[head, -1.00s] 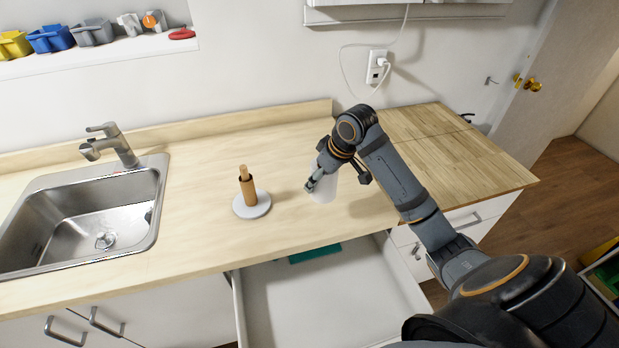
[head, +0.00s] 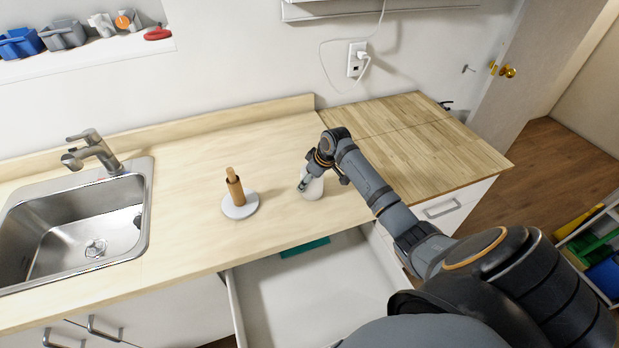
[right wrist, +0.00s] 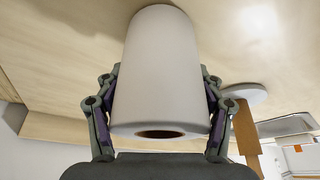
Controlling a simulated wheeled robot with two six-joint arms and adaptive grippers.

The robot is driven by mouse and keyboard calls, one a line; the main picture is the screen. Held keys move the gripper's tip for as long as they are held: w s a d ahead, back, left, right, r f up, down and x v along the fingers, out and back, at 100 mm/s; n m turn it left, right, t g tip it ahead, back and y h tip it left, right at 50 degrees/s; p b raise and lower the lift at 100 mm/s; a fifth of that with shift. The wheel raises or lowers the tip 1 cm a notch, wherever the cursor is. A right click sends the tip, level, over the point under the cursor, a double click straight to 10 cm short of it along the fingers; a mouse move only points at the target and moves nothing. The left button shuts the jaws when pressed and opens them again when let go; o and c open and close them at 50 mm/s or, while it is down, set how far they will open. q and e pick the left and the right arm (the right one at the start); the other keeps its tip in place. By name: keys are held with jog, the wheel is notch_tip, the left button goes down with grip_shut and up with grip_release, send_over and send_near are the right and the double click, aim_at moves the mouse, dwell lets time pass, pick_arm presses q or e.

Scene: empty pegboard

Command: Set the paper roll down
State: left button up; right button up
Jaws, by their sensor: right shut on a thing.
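The white paper roll (head: 314,189) is upright at the counter, right of the wooden peg holder. My right gripper (head: 305,182) is shut on it from its side. In the right wrist view the roll (right wrist: 160,65) fills the middle between the fingers of my right gripper (right wrist: 160,92), with the brown hole of its core facing the camera. Its far end is at or just above the counter; I cannot tell whether it touches. My left gripper is not in view.
The peg holder (head: 236,190) stands on a round white base (head: 241,207) left of the roll. The sink (head: 85,230) is farther left. An open drawer (head: 310,295) sticks out below the counter's front edge. The light wood counter (head: 180,215) around the holder is clear.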

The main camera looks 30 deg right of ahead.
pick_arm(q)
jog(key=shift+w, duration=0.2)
pick_arm(e)
jog(key=shift+f, duration=0.1)
jog(key=o, duration=1.3)
jog(key=shift+c, duration=0.2)
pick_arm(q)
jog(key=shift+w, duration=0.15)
pick_arm(e)
jog(key=b+v, duration=0.2)
jog(key=v, duration=0.9)
jog(key=shift+d+r, duration=0.1)
jog(key=shift+r, duration=0.25)
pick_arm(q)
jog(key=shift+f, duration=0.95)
pick_arm(e)
jog(key=shift+s+r, duration=0.1)
jog(key=shift+r, duration=0.15)
